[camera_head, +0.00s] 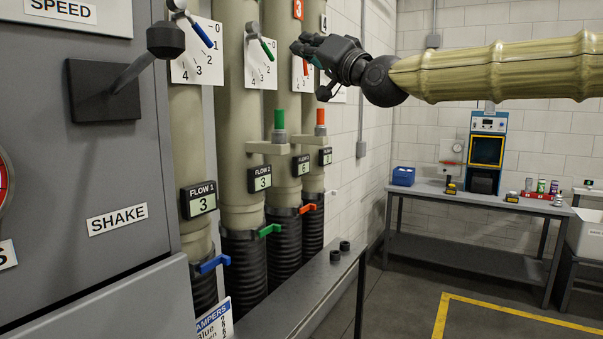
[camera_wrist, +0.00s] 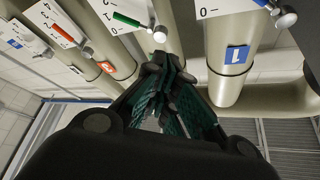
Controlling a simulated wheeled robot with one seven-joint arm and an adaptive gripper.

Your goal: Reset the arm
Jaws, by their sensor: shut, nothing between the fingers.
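My gripper (camera_head: 318,62) is at the upper middle of the head view, in front of the vertical pipes, close to the dial with the red lever (camera_head: 306,67). My arm reaches in from the right edge. In the wrist view, my gripper (camera_wrist: 172,108) has its dark green ribbed fingers brought together with nothing held. The green lever (camera_wrist: 128,20) on its dial lies just beyond the fingers in that view. I cannot tell whether the gripper touches any dial or lever.
A grey cabinet (camera_head: 70,170) stands at left. Pipes carry flow displays (camera_head: 198,201) and coloured lower levers (camera_head: 270,230). A narrow ledge (camera_head: 300,295) runs below. A bench (camera_head: 450,190) with a blue machine (camera_head: 487,140) and several cans stands far right. Open floor lies between.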

